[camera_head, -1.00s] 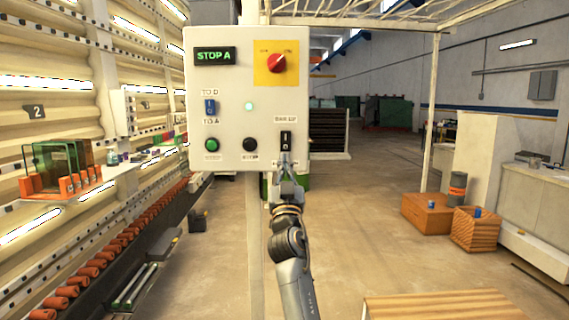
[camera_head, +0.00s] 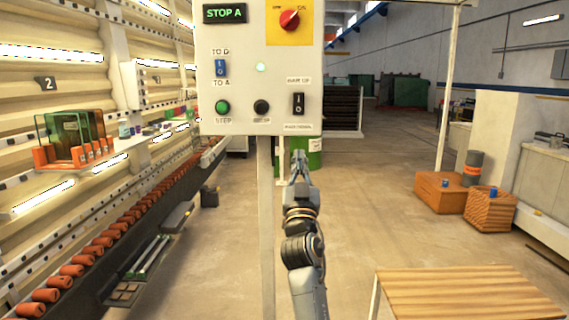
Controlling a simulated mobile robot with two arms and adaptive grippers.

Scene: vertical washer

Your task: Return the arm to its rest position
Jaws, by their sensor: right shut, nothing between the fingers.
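My right gripper (camera_head: 299,164) is shut and empty in the head view. It points up and away from me, just below the lower edge of the white control panel (camera_head: 240,85), and apart from the black rocker switch (camera_head: 298,104) at the panel's lower right. The panel also bears a red rotary knob on yellow (camera_head: 289,20), a blue switch (camera_head: 221,68), a green button (camera_head: 222,107), a black button (camera_head: 261,107) and a lit green lamp. Its display reads STOP A. My left gripper is not in view.
The panel's post (camera_head: 266,220) stands left of my right arm. A wooden table (camera_head: 470,292) is at the lower right. The washer line with orange rollers (camera_head: 104,241) runs along the left. Orange crates (camera_head: 440,193) stand at the right. Open floor lies between.

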